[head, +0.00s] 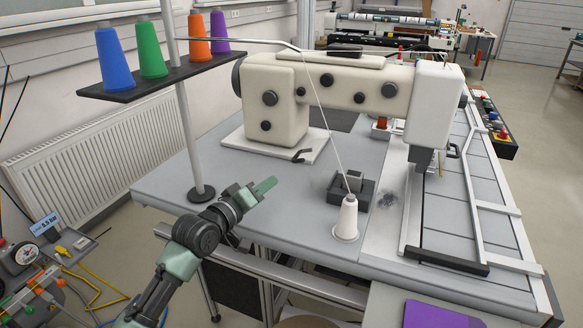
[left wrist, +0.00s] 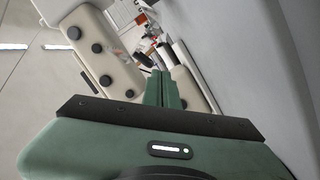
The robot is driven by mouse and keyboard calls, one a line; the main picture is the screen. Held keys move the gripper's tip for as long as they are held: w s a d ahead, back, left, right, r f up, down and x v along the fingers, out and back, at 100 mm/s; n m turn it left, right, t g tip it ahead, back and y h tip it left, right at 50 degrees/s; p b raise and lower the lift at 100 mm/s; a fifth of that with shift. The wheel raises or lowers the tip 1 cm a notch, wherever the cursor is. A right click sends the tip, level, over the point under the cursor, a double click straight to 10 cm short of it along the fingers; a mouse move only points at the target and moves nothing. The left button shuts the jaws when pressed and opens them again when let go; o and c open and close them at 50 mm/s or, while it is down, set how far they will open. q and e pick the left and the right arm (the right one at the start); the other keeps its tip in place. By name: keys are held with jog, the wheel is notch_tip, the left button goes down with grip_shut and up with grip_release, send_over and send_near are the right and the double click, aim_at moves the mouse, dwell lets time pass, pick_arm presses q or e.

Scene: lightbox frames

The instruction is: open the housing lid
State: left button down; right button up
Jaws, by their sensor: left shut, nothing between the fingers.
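The cream sewing machine (head: 330,85) stands on the grey table and has several dark round knobs on its side. A flat cover plate (head: 322,61) lies along the top of its arm. I cannot tell which part is the housing lid, and no part of the machine looks raised. My left gripper (head: 265,186) is shut and empty, above the table in front of the machine's base and apart from it. In the left wrist view its green fingers (left wrist: 160,90) are together, with the machine (left wrist: 100,55) tilted beyond them. My right gripper is not in view.
A thread stand (head: 185,130) with several coloured cones rises left of my gripper. A white thread cone (head: 346,220) and a dark block (head: 367,192) stand to its right, with a thread running up from the cone. A white rail frame (head: 480,200) edges the right side.

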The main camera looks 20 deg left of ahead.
aim_at(312, 164)
pick_arm(q)
jog(key=a+n, duration=0.1)
jog(key=n, duration=0.2)
jog(key=a+n+t+b, duration=0.1)
jog(key=n, duration=0.2)
jog(key=a+r+n+h, duration=0.1)
jog(key=n, duration=0.3)
jog(key=shift+r, duration=0.1)
jog(key=shift+a+r+n+t, duration=0.15)
jog(key=shift+n+t, duration=0.25)
jog(key=shift+n, duration=0.3)
jog(key=w+d+r+p, duration=0.2)
jog(key=w+d, duration=0.4)
jog(key=w, duration=0.3)
jog(key=shift+w+d+r+p, duration=0.2)
jog(key=shift+d+p, duration=0.1)
jog(key=shift+p, duration=0.15)
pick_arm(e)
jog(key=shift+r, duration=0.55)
